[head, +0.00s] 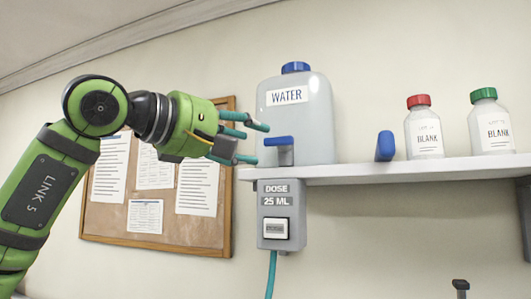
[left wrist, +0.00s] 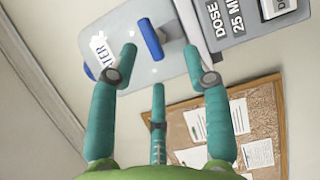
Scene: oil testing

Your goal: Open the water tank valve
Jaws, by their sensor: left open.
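The water tank (head: 318,125) is a grey-white jug with a blue cap and a WATER label, standing at the left end of the shelf. Its blue valve handle (head: 279,141) sits low on the tank's front left. My left gripper (head: 252,143) is open and empty just left of the handle, with its teal fingers pointing toward it. In the left wrist view, the blue handle (left wrist: 151,40) lies between the two upper fingertips of the gripper (left wrist: 160,52), and I see no clear contact. The tank (left wrist: 120,28) is partly hidden by the fingers there. My right gripper is not in view.
The shelf (head: 420,169) also holds a blue upright piece (head: 385,146), a red-capped bottle (head: 423,130) and a green-capped bottle (head: 490,125). A DOSE 25 ML box (head: 281,215) with a teal tube hangs below the tank. A cork board (head: 160,228) is behind my arm.

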